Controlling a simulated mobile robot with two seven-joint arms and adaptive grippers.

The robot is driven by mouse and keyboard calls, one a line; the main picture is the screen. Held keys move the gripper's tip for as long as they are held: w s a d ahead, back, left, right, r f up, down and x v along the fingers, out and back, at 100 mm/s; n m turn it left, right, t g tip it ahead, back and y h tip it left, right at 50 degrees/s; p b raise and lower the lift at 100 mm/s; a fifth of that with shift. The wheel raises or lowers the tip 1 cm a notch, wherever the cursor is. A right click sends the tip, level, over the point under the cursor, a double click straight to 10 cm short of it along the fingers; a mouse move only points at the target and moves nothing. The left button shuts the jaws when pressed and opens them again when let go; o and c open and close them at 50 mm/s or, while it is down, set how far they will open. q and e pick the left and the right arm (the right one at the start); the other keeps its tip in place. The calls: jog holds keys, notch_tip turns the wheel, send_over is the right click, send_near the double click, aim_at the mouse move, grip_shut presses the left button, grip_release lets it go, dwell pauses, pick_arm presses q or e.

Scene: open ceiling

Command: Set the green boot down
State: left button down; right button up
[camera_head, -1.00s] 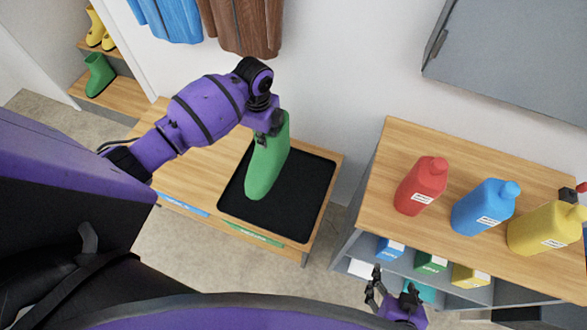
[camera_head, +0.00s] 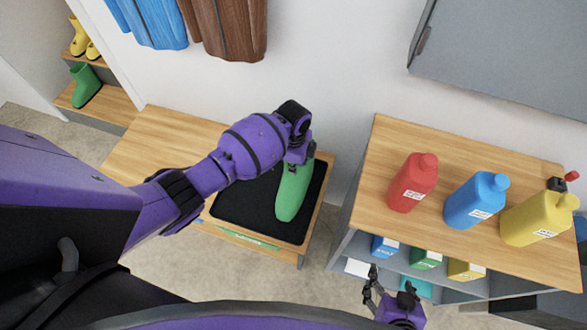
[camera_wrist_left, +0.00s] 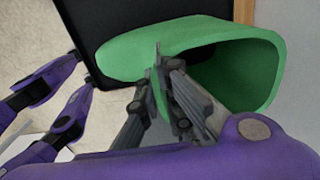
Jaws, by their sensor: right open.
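The green boot (camera_head: 292,197) is over the black tray (camera_head: 232,207) on the low wooden bench, with its toe toward my base. My left gripper (camera_head: 299,153) is at the top of the boot. In the left wrist view, my left gripper (camera_wrist_left: 160,88) is shut on the near wall of the boot (camera_wrist_left: 150,48), one finger inside the opening and one outside. Whether the sole touches the tray I cannot tell. My right gripper (camera_head: 372,286) is open and empty, low in front of the right shelf.
The right shelf (camera_head: 375,140) carries red (camera_head: 412,184), blue (camera_head: 476,201) and yellow (camera_head: 540,217) bottles, with small boxes below. Another green boot (camera_head: 85,86) and yellow boots (camera_head: 80,40) stand on a rack at far left. The bench's left part (camera_head: 155,150) is bare.

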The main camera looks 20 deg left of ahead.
aim_at(293, 181)
pick_arm(q)
notch_tip(293, 181, down, 2)
jog(key=shift+a+f, duration=0.1)
jog(key=shift+a, duration=0.05)
jog(key=shift+f, duration=0.15)
jog(key=c, duration=1.9)
grip_release()
jog(key=shift+s, duration=0.1)
jog(key=shift+c, duration=0.2)
